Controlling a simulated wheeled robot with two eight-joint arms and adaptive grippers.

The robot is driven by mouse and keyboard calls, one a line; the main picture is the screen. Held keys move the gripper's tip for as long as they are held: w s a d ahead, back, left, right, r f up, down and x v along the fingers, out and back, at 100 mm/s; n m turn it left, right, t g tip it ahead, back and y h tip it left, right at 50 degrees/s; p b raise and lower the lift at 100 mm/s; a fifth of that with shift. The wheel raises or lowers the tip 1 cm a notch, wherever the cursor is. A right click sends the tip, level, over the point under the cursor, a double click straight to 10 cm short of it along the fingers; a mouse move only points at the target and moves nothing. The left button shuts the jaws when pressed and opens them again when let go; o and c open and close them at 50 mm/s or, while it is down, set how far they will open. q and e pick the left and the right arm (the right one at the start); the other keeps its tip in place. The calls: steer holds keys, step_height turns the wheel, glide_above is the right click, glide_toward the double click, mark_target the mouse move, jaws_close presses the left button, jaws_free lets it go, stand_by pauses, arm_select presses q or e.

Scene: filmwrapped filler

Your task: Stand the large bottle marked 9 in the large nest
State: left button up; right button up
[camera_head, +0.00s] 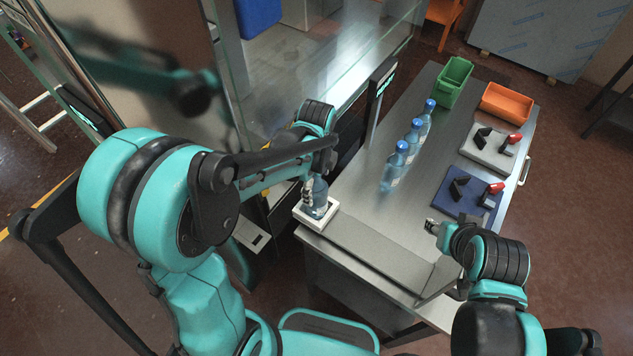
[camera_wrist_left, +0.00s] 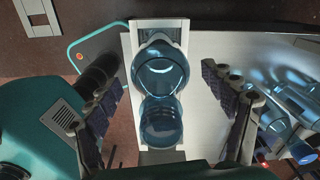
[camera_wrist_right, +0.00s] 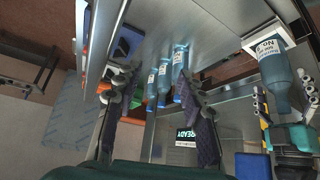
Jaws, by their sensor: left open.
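A clear blue bottle (camera_head: 319,200) stands in a white square nest (camera_head: 303,215) at the table's near left corner. The bottle also shows in the left wrist view (camera_wrist_left: 160,70) and, with a lettered label, in the right wrist view (camera_wrist_right: 276,80). I cannot read its number. My left gripper (camera_head: 308,190) is open, its fingers apart on either side of the bottle in the left wrist view, with visible gaps. My right gripper (camera_head: 434,227) is open and empty near the table's right front. Three blue-capped bottles (camera_head: 394,168) stand in a row on the table.
A blue board (camera_head: 455,203) and a grey board (camera_head: 485,156), each with black and red parts, lie on the right. A green crate (camera_head: 454,82) and an orange crate (camera_head: 507,103) stand at the far end. A glass-walled enclosure borders the left. The table's middle is clear.

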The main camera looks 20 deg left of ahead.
arm_select(q)
step_height(320, 180, up, 12)
steer(key=shift+r, duration=0.1)
stand_by(0.4)
steer(key=shift+w, duration=0.1)
